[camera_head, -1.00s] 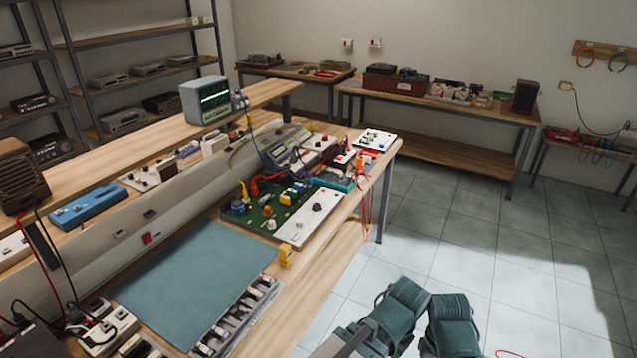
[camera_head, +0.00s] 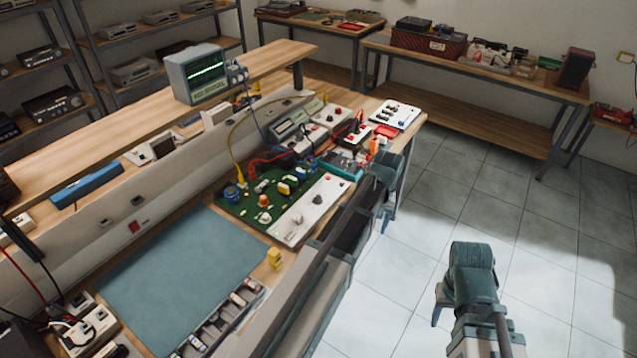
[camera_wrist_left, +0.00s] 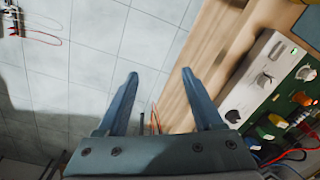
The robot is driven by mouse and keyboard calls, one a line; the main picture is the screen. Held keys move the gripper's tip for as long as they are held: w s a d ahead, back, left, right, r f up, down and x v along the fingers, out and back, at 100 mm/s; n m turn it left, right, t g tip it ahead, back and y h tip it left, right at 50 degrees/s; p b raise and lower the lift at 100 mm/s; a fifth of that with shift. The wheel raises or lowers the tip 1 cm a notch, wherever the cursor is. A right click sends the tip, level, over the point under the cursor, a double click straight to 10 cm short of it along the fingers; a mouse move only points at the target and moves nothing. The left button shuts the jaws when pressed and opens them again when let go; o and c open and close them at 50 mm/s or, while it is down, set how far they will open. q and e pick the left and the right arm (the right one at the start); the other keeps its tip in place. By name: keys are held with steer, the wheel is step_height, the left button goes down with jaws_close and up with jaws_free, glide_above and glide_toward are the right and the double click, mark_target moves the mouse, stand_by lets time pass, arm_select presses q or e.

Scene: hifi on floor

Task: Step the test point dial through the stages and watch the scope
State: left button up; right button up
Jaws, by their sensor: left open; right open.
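The scope (camera_head: 195,73) stands on the raised shelf with a green trace on its lit screen. A white panel (camera_head: 290,228) with several knobs lies along the front of a green circuit board (camera_head: 240,208). A black dial (camera_head: 317,199) sits mid-panel; I cannot read its markings. The white panel also shows at the right of the left wrist view (camera_wrist_left: 250,98). My left gripper (camera_head: 388,212) is open and empty beside the bench's front edge, right of the panel and apart from it. My right gripper (camera_head: 466,292) is open and empty over the floor, further right.
A blue-grey mat (camera_head: 180,265) and a tray of small parts (camera_head: 225,318) lie left of the board. Yellow, blue and red leads run from the board to instruments behind it.

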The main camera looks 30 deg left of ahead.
arm_select(q)
steer(key=w+a+r+n+p, duration=0.35)
steer(key=w+a, duration=0.35)
steer(key=a, duration=0.5)
step_height(320, 180, up, 3)
steer(key=n+p, duration=0.1)
steer(key=n, duration=0.4)
glide_above(317, 197)
arm_select(e)
step_height(317, 197, up, 6)
arm_select(q)
steer(key=shift+m, duration=0.25)
step_height(317, 197, down, 14)
steer(key=b, duration=1.4)
steer(key=shift+w+f, duration=0.1)
steer(key=shift+f, duration=0.1)
arm_select(e)
step_height(317, 197, down, 14)
steer(key=shift+r, duration=0.15)
arm_select(q)
jaws_close()
